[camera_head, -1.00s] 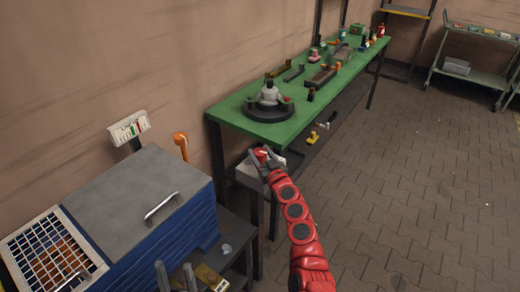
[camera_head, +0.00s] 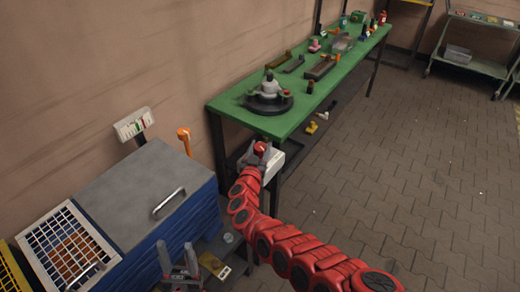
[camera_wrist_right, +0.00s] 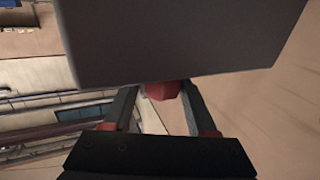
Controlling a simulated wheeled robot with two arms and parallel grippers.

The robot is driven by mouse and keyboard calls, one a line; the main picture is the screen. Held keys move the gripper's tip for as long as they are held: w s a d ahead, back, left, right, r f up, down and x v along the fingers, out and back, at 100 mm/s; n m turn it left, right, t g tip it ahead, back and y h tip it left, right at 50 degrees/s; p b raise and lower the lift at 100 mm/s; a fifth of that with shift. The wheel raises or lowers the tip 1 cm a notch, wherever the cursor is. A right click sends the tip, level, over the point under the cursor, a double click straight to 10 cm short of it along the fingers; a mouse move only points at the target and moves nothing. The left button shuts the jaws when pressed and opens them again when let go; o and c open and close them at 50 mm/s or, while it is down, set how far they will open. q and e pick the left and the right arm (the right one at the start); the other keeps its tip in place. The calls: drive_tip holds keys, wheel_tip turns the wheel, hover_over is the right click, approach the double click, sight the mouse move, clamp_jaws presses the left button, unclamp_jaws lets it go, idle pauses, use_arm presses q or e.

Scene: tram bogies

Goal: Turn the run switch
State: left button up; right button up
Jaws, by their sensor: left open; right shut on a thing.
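A pale box (camera_head: 273,166) sits at the near end of the green table, by its leg. A small red knob (camera_head: 261,147) shows at the box; I take it for the run switch. My right gripper (camera_head: 258,157) is at the box, shut on this knob. In the right wrist view the red knob (camera_wrist_right: 163,90) lies between the two fingertips, against the grey box (camera_wrist_right: 185,40), which hides part of it. How far the knob is turned cannot be told. My left gripper (camera_head: 179,262) is open and empty at the bottom, beside the blue cabinet.
The green table (camera_head: 230,108) carries a black round stand (camera_head: 268,104) and several parts. The blue cabinet (camera_head: 175,215) has a grey lid, with an orange handle (camera_head: 185,139) and a small panel (camera_head: 133,124) behind it. The paved floor to the right is clear.

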drive_tip(key=shift+f+m+g+h+b, duration=0.15)
drive_tip(key=shift+m+g+h+b, duration=0.3)
drive_tip(key=shift+m+h+b, duration=1)
drive_tip(key=shift+f+m+g+h+b, duration=0.15)
drive_tip(key=shift+g+h+b, duration=0.55)
drive_tip(key=shift+b, duration=1.55)
drive_tip(key=shift+r+m+h+b, duration=0.25)
drive_tip(key=shift+m+h+b, duration=0.05)
drive_tip(key=shift+h+b, duration=0.35)
drive_tip(key=o, duration=1.4)
drive_tip(key=shift+w, duration=0.1)
drive_tip(key=shift+c, duration=0.2)
